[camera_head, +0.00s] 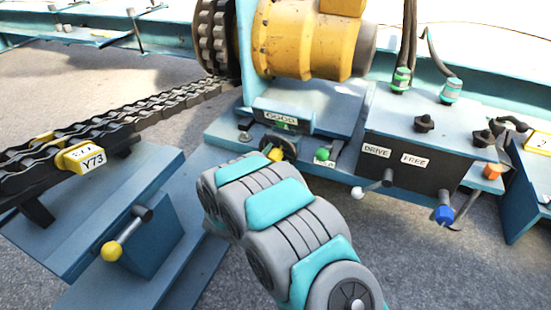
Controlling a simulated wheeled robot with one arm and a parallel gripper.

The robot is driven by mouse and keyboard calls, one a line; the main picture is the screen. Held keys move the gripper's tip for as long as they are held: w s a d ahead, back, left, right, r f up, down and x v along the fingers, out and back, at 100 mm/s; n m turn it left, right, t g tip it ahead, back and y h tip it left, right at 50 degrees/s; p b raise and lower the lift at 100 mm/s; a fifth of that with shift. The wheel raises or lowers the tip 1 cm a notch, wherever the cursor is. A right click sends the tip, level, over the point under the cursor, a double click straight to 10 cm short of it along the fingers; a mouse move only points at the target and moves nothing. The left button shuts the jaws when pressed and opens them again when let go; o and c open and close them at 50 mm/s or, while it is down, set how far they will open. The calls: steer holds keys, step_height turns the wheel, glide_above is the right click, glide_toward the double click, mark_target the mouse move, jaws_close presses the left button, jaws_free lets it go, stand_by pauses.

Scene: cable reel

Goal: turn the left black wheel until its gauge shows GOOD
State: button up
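The left black wheel (291,147) is on the front of the blue machine base, right behind the upper edge of my arm. Only its upper part shows. A small yellow piece is in front of it, and I cannot tell what that piece belongs to. Above the wheel is its gauge (281,117), a pale label that seems to read GOOD, with a small green mark just below it. My grey and teal arm reaches up from the bottom and ends close to the wheel. My gripper is hidden behind the arm, so its hold on the wheel cannot be seen.
Right of the wheel are a green knob (322,154) and a control box (415,140) labelled DRIVE and FREE, with levers and dark knobs. A chain (110,118) and a yellow-knobbed lever (112,250) are at left. A yellow motor (305,42) stands behind. Grey floor is open at lower right.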

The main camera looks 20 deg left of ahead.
mark_target(273, 162)
steer(key=shift+o, duration=0.3)
steer(key=shift+s, duration=0.1)
steer(key=shift+s, duration=0.3)
steer(key=s, duration=0.7)
steer(key=shift+a+p, duration=0.3)
stand_by(0.8)
